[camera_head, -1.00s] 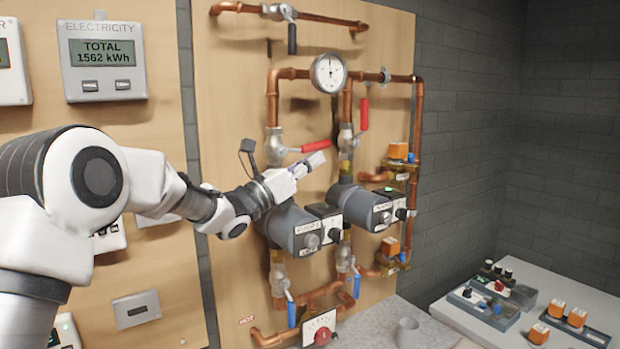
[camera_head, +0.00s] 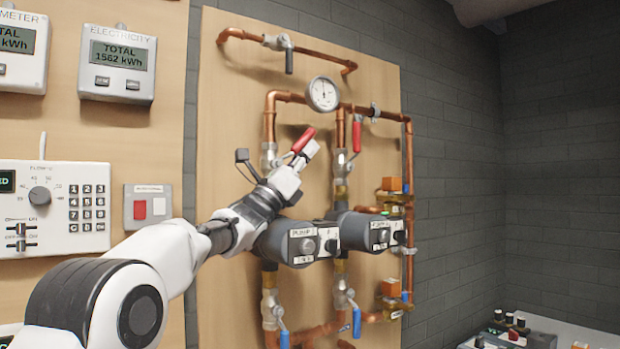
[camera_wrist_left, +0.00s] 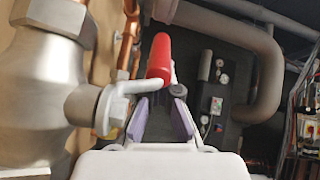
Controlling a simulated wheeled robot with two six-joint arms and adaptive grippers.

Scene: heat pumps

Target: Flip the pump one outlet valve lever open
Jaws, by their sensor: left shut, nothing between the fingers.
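The pump one outlet valve (camera_head: 269,157) is a grey metal body on the copper pipe above the grey pump labelled PUMP 1 (camera_head: 300,243). Its red lever (camera_head: 303,139) tilts steeply up to the right. My left gripper (camera_head: 309,149) is shut and empty, with its tip at the lever's lower right side. In the left wrist view, the red lever (camera_wrist_left: 160,58) and the valve body (camera_wrist_left: 40,95) show close by, with the lever just beyond the fingertips (camera_wrist_left: 165,112). I cannot tell if they touch. My right gripper is not in view.
A second red lever (camera_head: 357,136) points up on the neighbouring pipe, right of my gripper. A round gauge (camera_head: 323,94) sits above. Blue levers (camera_head: 357,322) hang below the pumps. Meters and a keypad panel (camera_head: 55,205) are on the left board.

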